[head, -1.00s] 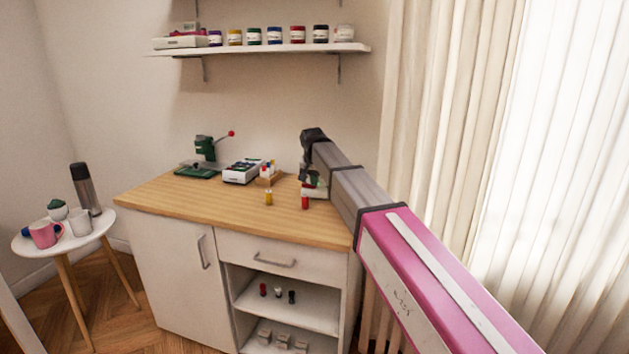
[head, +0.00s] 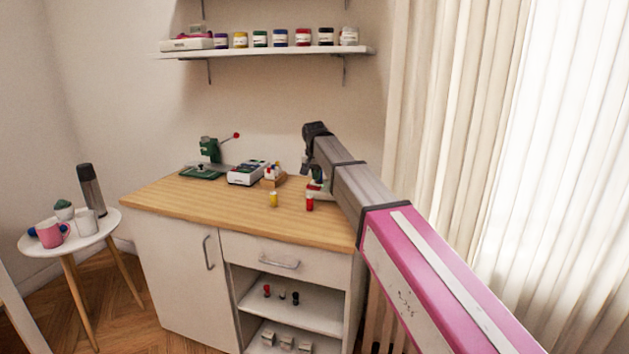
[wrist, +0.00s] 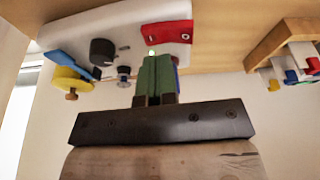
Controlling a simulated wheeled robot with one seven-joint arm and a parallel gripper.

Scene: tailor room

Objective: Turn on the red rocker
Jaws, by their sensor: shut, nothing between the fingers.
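The red rocker (wrist: 168,32) is a red piece on a white device (wrist: 110,24) in the wrist view, where the scene appears upside down. A white mark shows at its right end, and a small pale dot sits by its edge. My gripper (wrist: 154,57) has its green fingers shut and empty. Their tips are close to the red piece and overlap its edge in the picture; I cannot tell whether they touch. In the head view, my gripper (head: 316,181) is low over the right back of the desk, and the device is mostly hidden behind my arm.
On the wooden desk (head: 200,202) stand a green press (head: 210,152), a white box (head: 247,173), a small rack (head: 272,178), and yellow (head: 274,199) and red (head: 309,202) items. The device also carries dark knobs (wrist: 102,52) and a yellow disc (wrist: 70,80). Curtains hang at right.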

